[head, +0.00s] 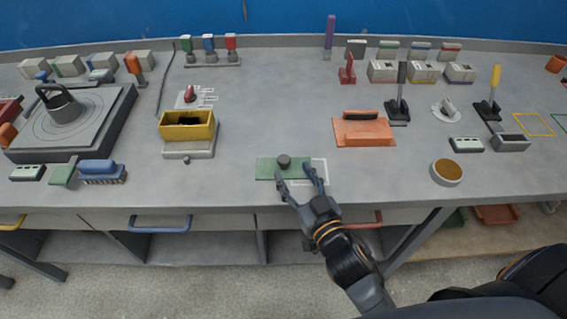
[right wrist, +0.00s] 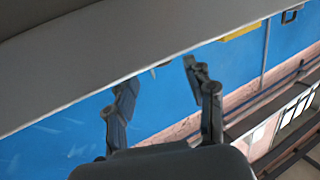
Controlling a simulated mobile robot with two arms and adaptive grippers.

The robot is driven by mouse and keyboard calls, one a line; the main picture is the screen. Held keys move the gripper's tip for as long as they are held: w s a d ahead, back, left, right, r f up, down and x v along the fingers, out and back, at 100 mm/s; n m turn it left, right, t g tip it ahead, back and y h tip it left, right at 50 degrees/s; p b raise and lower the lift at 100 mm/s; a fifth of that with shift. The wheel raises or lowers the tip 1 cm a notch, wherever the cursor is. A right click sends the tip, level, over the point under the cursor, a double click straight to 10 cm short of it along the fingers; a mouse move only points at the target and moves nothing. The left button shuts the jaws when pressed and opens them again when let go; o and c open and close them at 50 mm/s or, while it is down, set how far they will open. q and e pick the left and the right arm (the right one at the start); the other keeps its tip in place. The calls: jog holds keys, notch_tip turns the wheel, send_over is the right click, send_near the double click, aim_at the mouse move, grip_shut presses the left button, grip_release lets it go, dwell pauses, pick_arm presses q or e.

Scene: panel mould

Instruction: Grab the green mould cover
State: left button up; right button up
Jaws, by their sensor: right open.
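The green mould cover (head: 266,170) is a flat plate with a dark round knob (head: 284,160) on top. It lies near the front edge of the bench in the head view, partly over a white outlined rectangle (head: 320,166). My right gripper (head: 295,170) is open, its fingers at the front right of the cover, one close to the knob and one to its right. I cannot tell whether either finger touches the cover. The right wrist view shows the open fingers (right wrist: 158,78) with nothing between them; the cover does not show there. My left gripper is not in view.
A yellow box mould (head: 187,132) on a grey base stands to the left. An orange block with a dark handle (head: 363,130) lies to the right. A round cup (head: 446,172) and a blue brush (head: 98,170) are near the front edge. Bare bench surrounds the cover.

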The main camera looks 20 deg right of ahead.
aim_at(286, 164)
jog(key=shift+w+a+f+p, duration=0.1)
jog(key=shift+w+a+p, duration=0.1)
jog(key=shift+w, duration=0.8)
jog(key=shift+w+a+f+p, duration=0.1)
jog(key=shift+w+p, duration=0.15)
jog(key=shift+w, duration=0.75)
jog(key=shift+w+a+p, duration=0.15)
jog(key=shift+w+p, duration=0.05)
jog(key=shift+w, duration=0.8)
jog(key=shift+c, duration=0.2)
grip_shut()
